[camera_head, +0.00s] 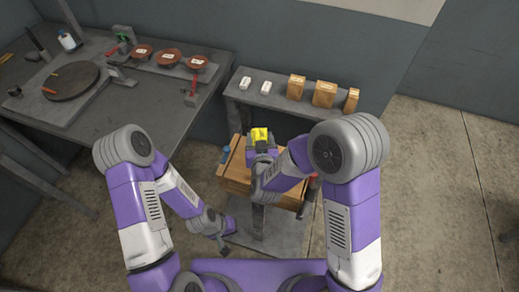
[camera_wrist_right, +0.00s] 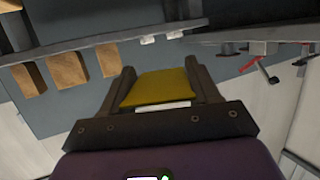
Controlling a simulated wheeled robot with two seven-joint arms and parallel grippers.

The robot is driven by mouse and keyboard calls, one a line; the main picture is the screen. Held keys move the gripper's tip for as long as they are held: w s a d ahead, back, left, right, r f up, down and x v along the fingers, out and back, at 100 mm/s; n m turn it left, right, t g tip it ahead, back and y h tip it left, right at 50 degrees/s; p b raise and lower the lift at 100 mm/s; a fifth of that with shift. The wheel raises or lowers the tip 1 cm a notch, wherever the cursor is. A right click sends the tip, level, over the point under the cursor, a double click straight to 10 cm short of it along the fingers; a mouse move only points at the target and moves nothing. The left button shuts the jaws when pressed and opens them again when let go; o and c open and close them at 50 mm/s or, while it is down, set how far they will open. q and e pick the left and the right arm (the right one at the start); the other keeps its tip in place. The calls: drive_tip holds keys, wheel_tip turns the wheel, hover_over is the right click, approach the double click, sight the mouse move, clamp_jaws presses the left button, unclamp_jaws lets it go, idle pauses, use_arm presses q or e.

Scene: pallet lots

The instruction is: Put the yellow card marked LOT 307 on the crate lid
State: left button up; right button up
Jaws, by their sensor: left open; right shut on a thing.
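The yellow card (camera_head: 259,133) is held up in my right gripper (camera_head: 261,142), above the back part of the wooden crate (camera_head: 236,181). In the right wrist view the yellow card (camera_wrist_right: 158,87) sits between the two dark fingers of the right gripper (camera_wrist_right: 160,80), which is shut on it. The card's print is too small to read. My right arm hides much of the crate's top, so I cannot make out the whole lid. My left gripper (camera_head: 223,246) is open and low, in front of the crate and to its left, apart from it.
A grey shelf (camera_head: 290,104) behind the crate bears two white items (camera_head: 245,83) and several brown blocks (camera_head: 325,94). A dark workbench (camera_head: 150,110) at left holds reddish discs (camera_head: 168,58) and tools. Floor at right is clear.

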drive_tip(key=f, duration=0.1)
drive_tip(key=f+b, duration=0.1)
drive_tip(key=f, duration=0.3)
drive_tip(key=shift+s, duration=0.3)
wheel_tip(320, 180, down, 4)
drive_tip(key=shift+f+b, duration=0.1)
drive_tip(key=shift+b, duration=0.95)
drive_tip(key=shift+w, duration=0.1)
drive_tip(key=shift+f+b, duration=0.5)
drive_tip(key=shift+b, duration=0.15)
drive_tip(key=o, duration=1.1)
drive_tip(key=shift+d+f, duration=0.1)
